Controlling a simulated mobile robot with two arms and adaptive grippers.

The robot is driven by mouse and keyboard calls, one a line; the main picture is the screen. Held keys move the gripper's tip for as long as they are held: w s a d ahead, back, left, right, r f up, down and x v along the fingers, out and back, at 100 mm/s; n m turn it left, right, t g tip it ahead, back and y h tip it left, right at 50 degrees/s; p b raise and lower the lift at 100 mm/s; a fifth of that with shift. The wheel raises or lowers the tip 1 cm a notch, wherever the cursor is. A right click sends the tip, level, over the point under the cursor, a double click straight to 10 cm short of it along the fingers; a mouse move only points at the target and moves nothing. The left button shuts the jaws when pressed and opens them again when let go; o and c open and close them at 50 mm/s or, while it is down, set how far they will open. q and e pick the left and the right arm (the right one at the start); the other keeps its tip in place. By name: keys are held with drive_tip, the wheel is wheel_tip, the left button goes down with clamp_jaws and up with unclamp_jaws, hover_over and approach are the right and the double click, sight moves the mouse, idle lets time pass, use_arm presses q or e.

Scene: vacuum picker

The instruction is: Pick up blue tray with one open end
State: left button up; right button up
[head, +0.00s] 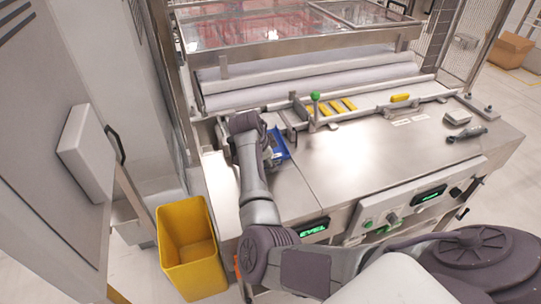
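The blue tray (280,146) lies on the left part of the steel worktop, partly hidden behind my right wrist. I cannot make out which of its ends is open. My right arm reaches in from the lower right and bends up to the tray. My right gripper (268,157) is at the tray's left side, mostly hidden by the wrist. I cannot tell whether its fingers touch the tray or are open or shut. My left gripper is not in view.
Several yellow pieces (338,106) and a green knob (315,97) are on the rail behind the tray. A dark handheld tool (467,135) lies at the right. A yellow bin (188,248) stands at the lower left. The worktop (350,160) right of the tray is clear.

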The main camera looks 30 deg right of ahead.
drive_tip(key=shift+a+r, duration=0.1)
drive_tip(key=shift+a, duration=0.35)
drive_tip(key=c, duration=0.5)
clamp_jaws()
drive_tip(key=shift+r, duration=0.1)
drive_tip(key=shift+d+r, duration=0.2)
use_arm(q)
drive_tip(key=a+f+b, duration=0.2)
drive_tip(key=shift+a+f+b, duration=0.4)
use_arm(e)
wheel_tip(320, 180, up, 18)
drive_tip(key=shift+f, duration=0.25)
